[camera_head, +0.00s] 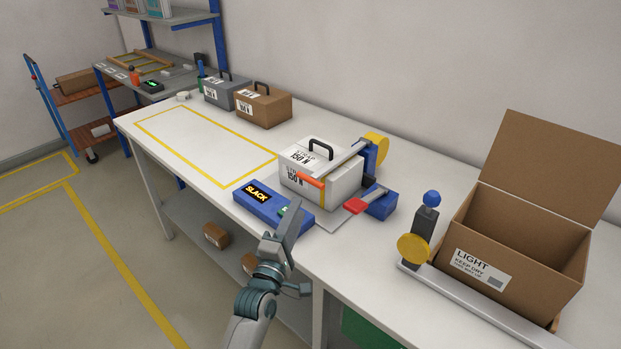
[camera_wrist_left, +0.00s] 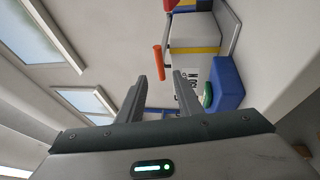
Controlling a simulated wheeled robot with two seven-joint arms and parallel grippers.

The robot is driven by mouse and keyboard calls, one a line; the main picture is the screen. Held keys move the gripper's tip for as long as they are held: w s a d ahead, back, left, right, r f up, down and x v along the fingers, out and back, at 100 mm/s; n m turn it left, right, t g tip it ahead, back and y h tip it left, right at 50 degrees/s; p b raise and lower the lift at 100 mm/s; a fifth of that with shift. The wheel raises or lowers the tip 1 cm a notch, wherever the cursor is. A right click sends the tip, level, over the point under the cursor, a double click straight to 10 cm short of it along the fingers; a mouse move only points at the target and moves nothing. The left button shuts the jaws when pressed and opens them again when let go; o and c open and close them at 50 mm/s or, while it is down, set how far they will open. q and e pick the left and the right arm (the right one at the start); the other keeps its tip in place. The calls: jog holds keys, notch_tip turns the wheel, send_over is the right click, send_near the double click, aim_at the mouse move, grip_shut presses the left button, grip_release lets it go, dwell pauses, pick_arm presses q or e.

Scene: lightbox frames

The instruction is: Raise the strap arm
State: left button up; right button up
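The strap arm (camera_head: 343,161) is a grey bar with an orange grip (camera_head: 311,180) at its near end and a yellow disc (camera_head: 376,148) at its far end. It lies low across the white box (camera_head: 329,188), which is marked 150 N and has a black handle. The orange grip also shows in the left wrist view (camera_wrist_left: 158,62), beyond the fingertips. My left gripper (camera_head: 291,214) is open and empty, in front of the box, near the blue unit (camera_head: 268,205) reading SLACK. Its two separated fingers show in the wrist view (camera_wrist_left: 160,80). My right gripper is out of view.
A red-tipped lever (camera_head: 356,206) and blue block (camera_head: 381,204) stand right of the box. An open carton (camera_head: 518,235) and a blue-knobbed post (camera_head: 426,220) are further right. Grey (camera_head: 222,92) and brown (camera_head: 264,106) boxes stand at the back. The yellow-outlined area (camera_head: 200,145) is clear.

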aim_at(311, 178)
pick_arm(q)
jog(key=p+x, duration=0.2)
jog(key=x, duration=1)
grip_shut()
